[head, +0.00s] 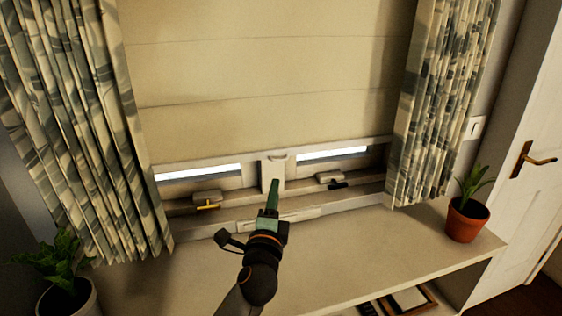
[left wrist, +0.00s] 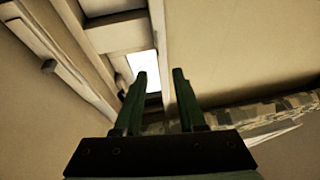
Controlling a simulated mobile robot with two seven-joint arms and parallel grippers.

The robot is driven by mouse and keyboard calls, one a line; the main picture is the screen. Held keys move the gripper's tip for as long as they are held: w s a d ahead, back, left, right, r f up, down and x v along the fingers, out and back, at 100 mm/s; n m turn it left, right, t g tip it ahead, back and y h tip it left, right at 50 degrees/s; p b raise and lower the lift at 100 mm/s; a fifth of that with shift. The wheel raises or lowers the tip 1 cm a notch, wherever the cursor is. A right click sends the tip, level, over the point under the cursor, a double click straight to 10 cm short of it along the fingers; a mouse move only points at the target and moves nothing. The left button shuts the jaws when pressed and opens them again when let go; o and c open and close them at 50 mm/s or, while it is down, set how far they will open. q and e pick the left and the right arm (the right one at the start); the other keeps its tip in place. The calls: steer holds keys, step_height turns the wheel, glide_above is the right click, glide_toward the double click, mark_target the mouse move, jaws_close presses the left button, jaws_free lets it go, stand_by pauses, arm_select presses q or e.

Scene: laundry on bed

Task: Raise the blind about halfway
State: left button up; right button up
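The cream blind (head: 265,60) hangs low over the window, with narrow bright strips of glass below its bottom bar (head: 215,160). A small tab (head: 278,157) sits at the middle of the bar. My left gripper (head: 273,184) is in front of the window's middle post, just below the tab in the picture. In the left wrist view my left gripper (left wrist: 160,74) has its two green fingers apart with nothing held between them. The blind (left wrist: 240,50) fills the right of that view. I cannot tell whether the fingertips touch anything. My right gripper is in neither view.
Patterned curtains (head: 95,130) hang on both sides. Below is a wide ledge (head: 350,245) with a potted plant (head: 467,218) at right and another (head: 65,280) at left. Window handles (head: 207,204) stick out under the blind. A white door (head: 535,150) stands at right.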

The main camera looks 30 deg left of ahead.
arm_select(q)
steer(key=p+x, duration=0.1)
steer(key=x, duration=1)
steer(key=shift+w, duration=0.25)
steer(key=shift+a, duration=0.1)
jaws_close()
stand_by(0.9)
